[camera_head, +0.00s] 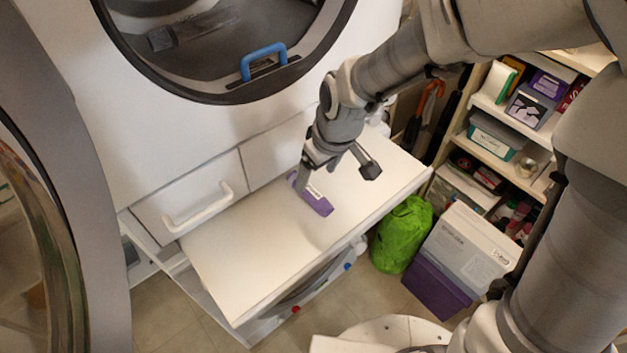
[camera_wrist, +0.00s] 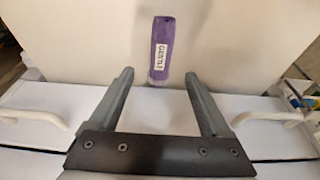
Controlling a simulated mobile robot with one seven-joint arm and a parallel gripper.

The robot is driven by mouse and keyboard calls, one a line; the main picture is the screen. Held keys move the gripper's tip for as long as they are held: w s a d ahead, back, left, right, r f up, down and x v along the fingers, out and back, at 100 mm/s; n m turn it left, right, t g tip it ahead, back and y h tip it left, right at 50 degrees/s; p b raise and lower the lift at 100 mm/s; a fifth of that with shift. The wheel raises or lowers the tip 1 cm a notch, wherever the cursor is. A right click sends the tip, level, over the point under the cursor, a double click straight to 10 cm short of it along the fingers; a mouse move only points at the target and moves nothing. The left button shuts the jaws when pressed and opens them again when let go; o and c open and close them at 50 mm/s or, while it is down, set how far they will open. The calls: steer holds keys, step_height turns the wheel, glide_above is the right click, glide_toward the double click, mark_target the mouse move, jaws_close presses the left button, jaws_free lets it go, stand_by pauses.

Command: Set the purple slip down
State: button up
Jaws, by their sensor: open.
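The purple slip (camera_head: 318,204) is a small purple strip with a white label. It appears to lie on the white pull-out surface (camera_head: 245,262) below the round machine door opening. My gripper (camera_head: 336,178) is over that surface, right by the slip, with its fingers spread apart. In the wrist view, the slip (camera_wrist: 162,32) stands out just beyond the gap between my open fingertips (camera_wrist: 158,76). Nothing is between the fingers. From above, one finger partly overlaps the slip's upper end.
A white drawer with a handle (camera_head: 198,208) is left of the surface. A blue handle (camera_head: 263,60) sits in the round opening above. A green bag (camera_head: 402,236) and a grey and purple box (camera_head: 462,250) stand at right, by crowded shelves. The surface's front left is clear.

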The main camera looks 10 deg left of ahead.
steer(key=s+d+r+m+t+h, duration=0.1)
steer(key=s+d+r+m, duration=0.15)
steer(key=d+r, duration=0.45)
steer(key=s+d+r+m+t+h, duration=0.1)
steer(key=s+d+r+m, duration=0.15)
steer(key=d+r, duration=0.35)
steer(key=s+d+r+m+t, duration=0.1)
steer(key=s+d+r+m, duration=0.2)
steer(key=s+d, duration=0.4)
steer(key=shift+d+r+m+t, duration=0.3)
steer(key=shift+r+m, duration=0.1)
steer(key=shift+m, duration=0.5)
steer(key=c, duration=0.5)
steer(key=shift+s+d, duration=0.1)
